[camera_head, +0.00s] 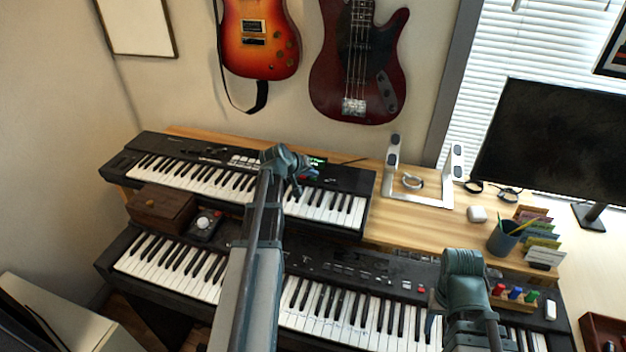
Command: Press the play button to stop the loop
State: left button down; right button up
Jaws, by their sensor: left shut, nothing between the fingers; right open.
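The upper black keyboard (345,178) stands on the wooden desk, with a small lit green display (318,161) on its panel. My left arm reaches over the lower keyboard to it. My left gripper (298,188) is shut and empty, over the upper keyboard's panel and keys just left of the display. Contact with a button cannot be told. The lower keyboard (345,262) has a row of buttons, including a small red one (421,289). I cannot tell which button is play. My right gripper (437,303) is open over the lower keyboard's right part, largely hidden by its wrist.
A wooden box (160,207) and a small knob device (206,222) sit at left between the keyboards. A laptop stand (420,198), pen cup (502,238), coloured markers (515,293) and monitor (560,145) are at right. Guitars (358,75) hang behind.

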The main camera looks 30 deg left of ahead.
pick_arm(q)
jog(key=shift+f+b, duration=0.3)
jog(key=shift+f, duration=0.05)
pick_arm(e)
jog(key=shift+f, duration=0.3)
pick_arm(q)
jog(key=shift+r, duration=0.15)
pick_arm(e)
jog(key=shift+r, duration=0.15)
pick_arm(q)
jog(key=shift+r+p, duration=0.6)
jog(key=shift+p, duration=0.15)
pick_arm(e)
jog(key=shift+r, duration=0.6)
pick_arm(q)
jog(key=shift+r, duration=0.1)
notch_tip(320, 180, up, 5)
jog(key=p, duration=0.5)
pick_arm(e)
notch_tip(320, 180, up, 5)
jog(key=shift+r, duration=0.1)
pick_arm(q)
notch_tip(320, 180, up, 6)
jog(key=p, duration=0.6)
pick_arm(e)
notch_tip(320, 180, up, 6)
jog(key=shift+f, duration=0.1)
